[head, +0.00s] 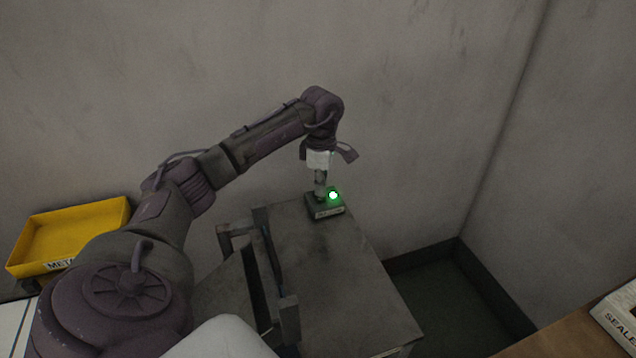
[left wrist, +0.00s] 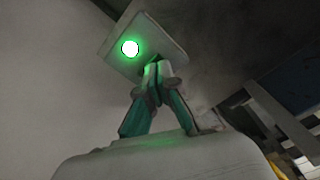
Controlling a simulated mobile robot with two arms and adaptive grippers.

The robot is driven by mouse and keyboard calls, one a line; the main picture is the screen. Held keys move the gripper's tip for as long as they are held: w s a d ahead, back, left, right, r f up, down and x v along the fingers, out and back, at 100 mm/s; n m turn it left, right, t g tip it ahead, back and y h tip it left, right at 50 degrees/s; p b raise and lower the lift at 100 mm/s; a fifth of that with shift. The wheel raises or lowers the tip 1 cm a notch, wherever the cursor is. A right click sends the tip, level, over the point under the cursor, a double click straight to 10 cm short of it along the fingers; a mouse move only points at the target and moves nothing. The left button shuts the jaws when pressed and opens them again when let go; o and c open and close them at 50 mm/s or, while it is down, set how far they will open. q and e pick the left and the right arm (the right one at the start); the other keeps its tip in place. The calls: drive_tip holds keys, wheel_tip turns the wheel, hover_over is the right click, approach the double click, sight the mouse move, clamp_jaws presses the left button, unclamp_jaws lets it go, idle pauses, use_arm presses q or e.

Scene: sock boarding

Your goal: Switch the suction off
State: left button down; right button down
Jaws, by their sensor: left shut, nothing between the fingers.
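The suction switch box (head: 326,212) is a small dark box with a label on its front, standing on the far part of the dark metal table. A round lamp (head: 333,195) on its top glows green. My left gripper (head: 320,194) points straight down over the box, its tips at the top face beside the lamp. In the left wrist view the closed fingertips (left wrist: 158,68) meet the face of the box (left wrist: 168,35) next to the green lamp (left wrist: 130,48). The fingers hide the part of the box under them. My right gripper is not in view.
The dark metal table (head: 345,280) has a bare top to the right of a frame with upright bars (head: 268,250). A yellow tray (head: 75,232) stands at the left. A labelled white box (head: 618,315) sits on a wooden surface at the lower right. Walls stand close behind.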

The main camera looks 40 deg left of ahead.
sight(320, 199)
use_arm(q)
drive_tip(key=shift+f, duration=0.35)
drive_tip(key=shift+f+b, duration=0.55)
drive_tip(key=shift+f, duration=0.15)
drive_tip(key=shift+r, duration=0.1)
idle(0.3)
drive_tip(key=shift+r+p, duration=2.8)
drive_tip(key=shift+r, duration=0.65)
